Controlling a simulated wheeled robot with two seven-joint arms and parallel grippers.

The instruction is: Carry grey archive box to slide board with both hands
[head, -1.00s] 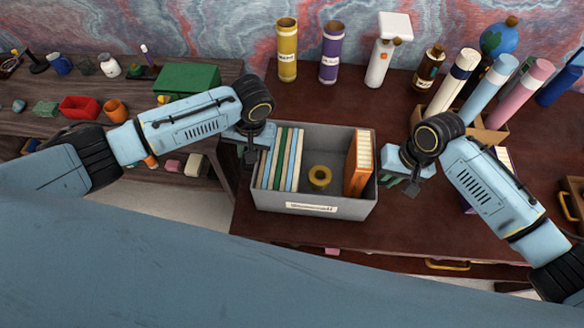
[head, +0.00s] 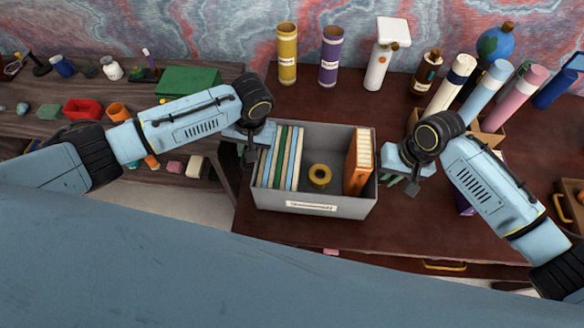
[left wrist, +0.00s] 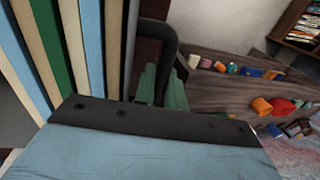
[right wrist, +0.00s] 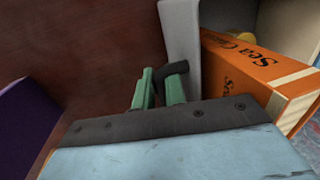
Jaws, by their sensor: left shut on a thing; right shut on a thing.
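The grey archive box (head: 300,202) is upright over the dark desk, in the middle of the head view. It holds several thin books (head: 281,158), a yellow ring-like roll (head: 320,175) and an orange book (head: 357,162). My left gripper (head: 247,153) is shut on the dark handle (left wrist: 166,38) at the box's left side. My right gripper (head: 399,180) is shut at its right side, its green fingers (right wrist: 158,88) on a dark handle (right wrist: 174,69). Whether the box bottom touches the desk is hidden. I cannot make out a slide board.
A yellow bottle (head: 287,54), a purple bottle (head: 331,56) and a white bottle (head: 380,65) stand behind the box. Several rolled tubes (head: 486,90) stand at back right. A wooden shelf with small items, including a red tray (head: 83,109), lies left. The desk (head: 300,234) before the box is clear.

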